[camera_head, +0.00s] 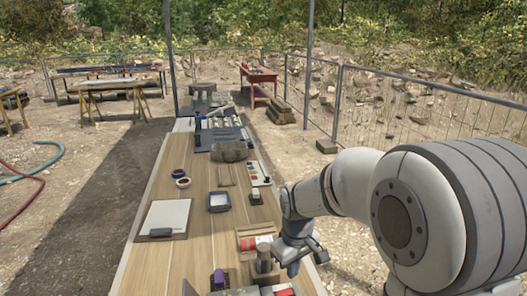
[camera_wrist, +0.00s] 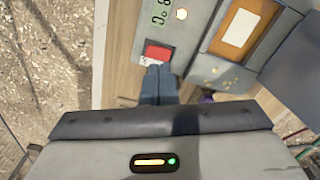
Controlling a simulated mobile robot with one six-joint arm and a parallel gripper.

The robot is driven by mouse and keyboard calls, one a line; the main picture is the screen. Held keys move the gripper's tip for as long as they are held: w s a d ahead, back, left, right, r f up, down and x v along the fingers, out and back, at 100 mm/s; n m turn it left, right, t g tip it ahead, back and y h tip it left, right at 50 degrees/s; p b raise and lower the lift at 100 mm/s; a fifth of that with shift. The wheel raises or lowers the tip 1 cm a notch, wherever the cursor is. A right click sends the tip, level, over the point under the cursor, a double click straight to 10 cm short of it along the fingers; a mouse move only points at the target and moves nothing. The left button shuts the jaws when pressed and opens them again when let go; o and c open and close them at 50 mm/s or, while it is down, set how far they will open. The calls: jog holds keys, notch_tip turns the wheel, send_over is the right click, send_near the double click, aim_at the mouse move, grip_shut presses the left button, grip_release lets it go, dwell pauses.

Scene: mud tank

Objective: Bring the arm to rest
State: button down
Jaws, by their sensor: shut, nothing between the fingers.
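My arm reaches in from the right side of the head view and bends down over the right edge of the long wooden table (camera_head: 189,233). My gripper (camera_head: 292,268) hangs at the near right part of the table. In the wrist view my gripper (camera_wrist: 158,72) has its two fingers together with nothing between them. The fingertips appear right at the lower edge of a red block or button (camera_wrist: 158,52) on a grey panel (camera_wrist: 180,40). I cannot tell whether they touch it.
A wire fence (camera_head: 420,110) runs behind, right. In the wrist view an orange-framed box (camera_wrist: 237,28) is beside the panel.

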jog(key=s+d+r+m+t, duration=0.1)
jog(key=s+d+r+m, duration=0.2)
jog(key=s, duration=0.5)
jog(key=s+d+r+m+t, duration=0.1)
jog(key=s+d+r+m, duration=0.2)
jog(key=s, duration=0.6)
jog(key=shift+d+r+m+t, duration=0.3)
jog(key=shift+d+r+m, duration=0.1)
jog(key=shift+d+r, duration=0.45)
